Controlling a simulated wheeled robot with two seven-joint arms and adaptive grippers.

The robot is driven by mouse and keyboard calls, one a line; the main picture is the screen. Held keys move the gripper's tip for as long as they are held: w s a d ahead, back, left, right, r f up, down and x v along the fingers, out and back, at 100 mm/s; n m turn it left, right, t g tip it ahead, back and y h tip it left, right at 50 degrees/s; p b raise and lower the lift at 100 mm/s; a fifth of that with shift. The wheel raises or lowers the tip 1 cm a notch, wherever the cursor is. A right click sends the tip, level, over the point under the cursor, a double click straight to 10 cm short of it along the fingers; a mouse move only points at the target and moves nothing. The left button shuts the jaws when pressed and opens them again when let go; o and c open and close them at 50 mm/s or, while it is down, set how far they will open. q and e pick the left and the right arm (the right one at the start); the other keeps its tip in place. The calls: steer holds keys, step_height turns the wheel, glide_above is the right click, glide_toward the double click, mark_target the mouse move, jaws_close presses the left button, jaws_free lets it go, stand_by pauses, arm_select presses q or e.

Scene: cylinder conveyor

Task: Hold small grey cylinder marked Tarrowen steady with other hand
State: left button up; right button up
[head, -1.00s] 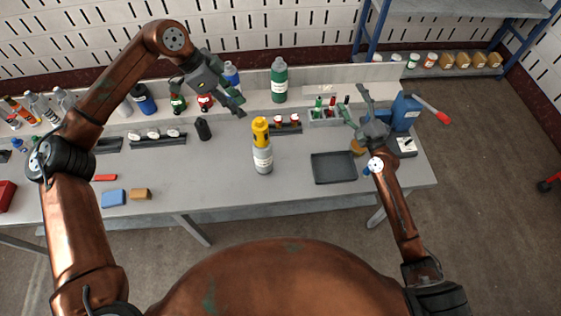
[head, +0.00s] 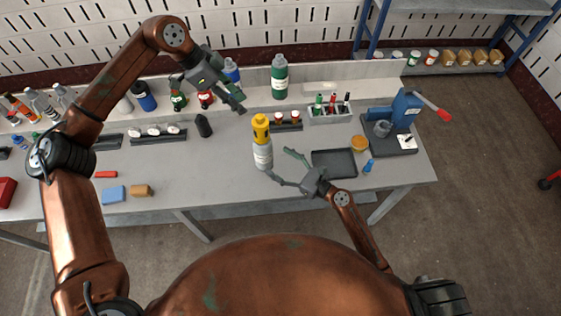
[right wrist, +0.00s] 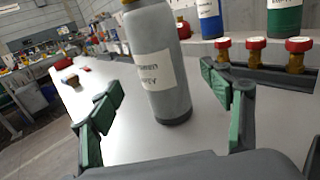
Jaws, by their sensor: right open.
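The small grey cylinder (head: 263,157) stands upright near the middle of the bench, with a yellow top. In the right wrist view, the grey cylinder (right wrist: 158,75) has a white label, partly legible, with "EMPTY" on its lower line. My right gripper (head: 280,165) is open and low over the bench, just right of the cylinder. In its wrist view, the right gripper (right wrist: 162,88) has its green-padded fingers spread to either side of the cylinder, without visible contact. My left gripper (head: 240,106) hangs above and left of the yellow top, apart from it; its finger gap is unclear.
A dark tray (head: 334,163) lies right of the right gripper. A blue press (head: 402,112) stands at the right. The bench in front of the cylinder is clear.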

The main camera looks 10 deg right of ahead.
mark_target(263, 151)
steer(key=shift+x, duration=3.8)
steer(key=shift+c, duration=0.5)
